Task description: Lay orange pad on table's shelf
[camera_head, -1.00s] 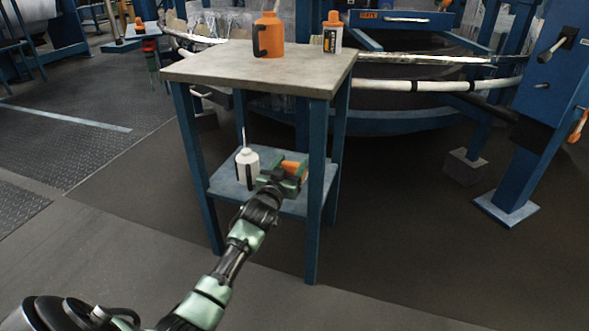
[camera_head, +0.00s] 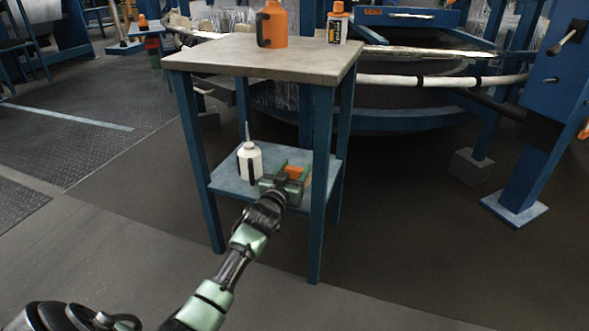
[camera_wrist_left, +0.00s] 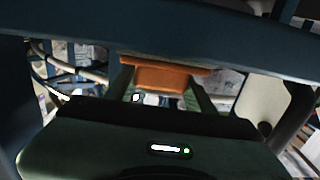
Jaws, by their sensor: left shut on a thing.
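The orange pad (camera_head: 294,172) is between the fingers of my left gripper (camera_head: 288,174), which is shut on it. In the left wrist view the pad (camera_wrist_left: 165,75) sits between the two green fingers (camera_wrist_left: 163,88). The gripper reaches in under the blue table's top, over the right part of its lower shelf (camera_head: 228,181). I cannot tell whether the pad touches the shelf. My right gripper is in neither view.
A white bottle with a thin spout (camera_head: 250,162) stands on the shelf, left of my gripper. An orange jug (camera_head: 272,27) and an orange-capped white container (camera_head: 337,28) stand on the tabletop (camera_head: 225,53). Blue table legs (camera_head: 320,190) flank the shelf.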

